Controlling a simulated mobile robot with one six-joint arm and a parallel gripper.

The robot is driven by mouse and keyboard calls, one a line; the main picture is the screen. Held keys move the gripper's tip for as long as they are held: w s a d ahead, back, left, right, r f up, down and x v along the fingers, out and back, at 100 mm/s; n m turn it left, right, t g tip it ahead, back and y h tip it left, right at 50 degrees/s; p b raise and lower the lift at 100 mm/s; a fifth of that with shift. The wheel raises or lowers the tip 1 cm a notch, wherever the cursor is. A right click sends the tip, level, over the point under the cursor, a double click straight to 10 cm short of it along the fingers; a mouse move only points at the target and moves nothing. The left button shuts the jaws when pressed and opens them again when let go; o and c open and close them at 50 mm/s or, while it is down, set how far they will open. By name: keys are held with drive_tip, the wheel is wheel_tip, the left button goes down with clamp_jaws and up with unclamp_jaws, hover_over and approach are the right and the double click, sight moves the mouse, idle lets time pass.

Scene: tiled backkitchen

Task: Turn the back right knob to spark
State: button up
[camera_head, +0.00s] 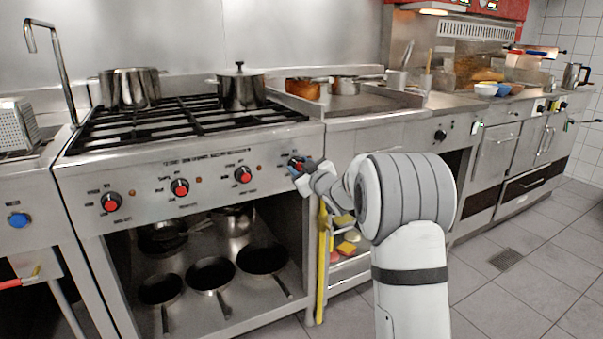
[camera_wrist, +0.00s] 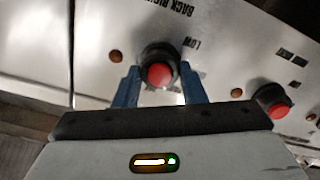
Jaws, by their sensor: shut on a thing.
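The back right knob (camera_wrist: 160,76) is black with a red cap, on the steel front panel of the stove, beside printing that reads "BACK RIGHT" and "LOW" in the wrist view. My gripper (camera_wrist: 160,84) is shut on this knob, with one blue finger on each side of it. In the head view my gripper (camera_head: 297,167) is at the right end of the stove's knob row and mostly covers the knob. The knob's pointer and exact setting cannot be made out.
A neighbouring red-capped knob (camera_wrist: 274,103) sits close by in the wrist view. More knobs (camera_head: 243,174) line the panel to the left. A lidded pot (camera_head: 241,90) and a large pot (camera_head: 130,88) stand on the burner grates. Pans (camera_head: 210,273) lie on the shelf below.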

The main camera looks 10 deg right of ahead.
drive_tip(key=shift+n, duration=0.5)
drive_tip(key=o, duration=1)
drive_tip(key=shift+s, duration=0.1)
drive_tip(key=p+v, duration=0.1)
drive_tip(key=v, duration=0.6)
drive_tip(key=shift+s+d, duration=0.1)
drive_tip(key=shift+s, duration=0.2)
